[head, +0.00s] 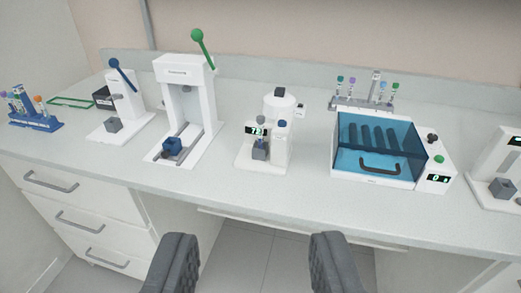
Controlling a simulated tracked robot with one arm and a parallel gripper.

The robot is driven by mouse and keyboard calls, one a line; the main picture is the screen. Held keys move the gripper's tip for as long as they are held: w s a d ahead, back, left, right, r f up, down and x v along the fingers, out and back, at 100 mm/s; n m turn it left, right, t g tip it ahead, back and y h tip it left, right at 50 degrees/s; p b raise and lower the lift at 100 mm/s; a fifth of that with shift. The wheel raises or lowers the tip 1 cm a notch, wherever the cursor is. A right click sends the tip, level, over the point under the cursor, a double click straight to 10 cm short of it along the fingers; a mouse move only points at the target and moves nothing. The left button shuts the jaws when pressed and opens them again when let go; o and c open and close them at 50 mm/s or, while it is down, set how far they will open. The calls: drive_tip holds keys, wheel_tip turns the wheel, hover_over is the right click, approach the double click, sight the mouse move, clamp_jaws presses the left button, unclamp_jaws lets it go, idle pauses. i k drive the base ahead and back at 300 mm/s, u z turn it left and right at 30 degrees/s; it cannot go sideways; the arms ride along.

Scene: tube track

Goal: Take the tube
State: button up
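My gripper (253,264) is open and empty at the bottom of the head view, in front of the bench and apart from everything on it. Small tubes with coloured caps stand in a blue rack (40,124) at the far left. More capped tubes (382,88) stand in a grey rack (362,104) behind the blue-lidded box. I cannot tell which tube the task means.
On the bench (300,195) stand a press with a green lever (203,48), one with a blue lever (122,73), a small white device with a display (251,150), and a blue-lidded box (378,175). Another device (503,160) is cut off at right. Drawers (75,215) are below left.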

sight(259, 128)
drive_tip(key=z, duration=0.2)
drive_tip(key=i, duration=1.15)
drive_tip(key=z, duration=0.25)
